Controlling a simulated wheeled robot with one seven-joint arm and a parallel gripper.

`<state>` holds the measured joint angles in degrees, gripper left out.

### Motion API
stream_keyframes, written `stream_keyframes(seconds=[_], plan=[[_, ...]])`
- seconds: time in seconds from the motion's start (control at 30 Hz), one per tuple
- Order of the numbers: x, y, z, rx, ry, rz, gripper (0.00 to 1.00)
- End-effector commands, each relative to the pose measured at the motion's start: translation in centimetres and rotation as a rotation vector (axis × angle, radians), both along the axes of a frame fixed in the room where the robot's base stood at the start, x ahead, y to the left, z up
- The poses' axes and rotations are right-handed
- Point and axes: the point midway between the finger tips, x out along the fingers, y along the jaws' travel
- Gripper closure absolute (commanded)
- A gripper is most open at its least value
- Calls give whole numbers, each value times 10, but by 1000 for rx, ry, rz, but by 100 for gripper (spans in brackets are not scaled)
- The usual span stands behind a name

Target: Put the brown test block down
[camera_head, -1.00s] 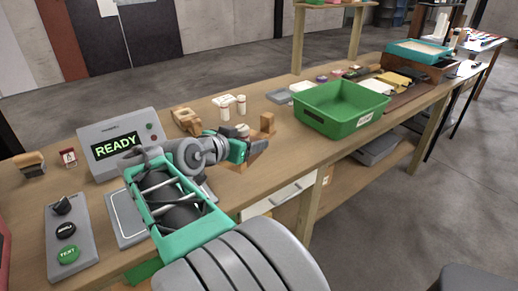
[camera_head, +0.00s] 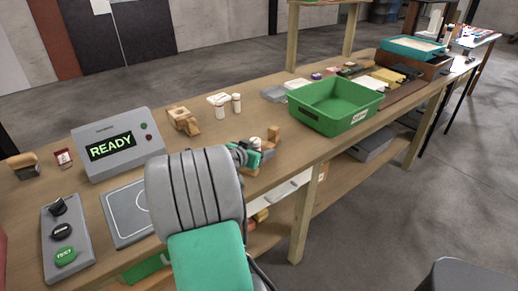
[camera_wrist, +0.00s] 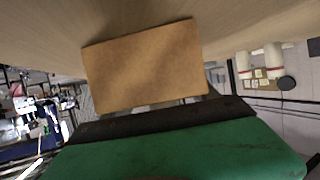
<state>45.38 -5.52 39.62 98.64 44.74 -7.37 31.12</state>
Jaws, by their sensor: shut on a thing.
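My gripper (camera_head: 249,160) is shut on the brown test block (camera_wrist: 145,66), which fills the middle of the wrist view in front of the dark jaw edge. In the head view, my arm hides most of the gripper. A small brown part of the block shows just under the fingers, near the bench's front edge. The wooden bench top (camera_head: 105,192) lies close to the block in the wrist view. I cannot tell whether the block touches it.
A small upright wooden piece (camera_head: 273,134) and a white-capped item stand just behind the gripper. A green bin (camera_head: 362,119) is to the right. The display box (camera_head: 118,146) reading READY, a marked grey plate (camera_head: 113,230) and a button panel (camera_head: 68,250) are to the left.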

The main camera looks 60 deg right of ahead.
Motion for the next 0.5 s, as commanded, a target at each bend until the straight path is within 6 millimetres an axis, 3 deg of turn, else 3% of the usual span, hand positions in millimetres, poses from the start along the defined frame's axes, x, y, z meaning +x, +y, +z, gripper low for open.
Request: stream_keyframes(seconds=[0.27,0.3,0.5], plan=[[0,0,-2,-3,-2,0,92],[0,0,-1,-1,-1,0,30],[0,0,-1,-1,-1,0,14]])
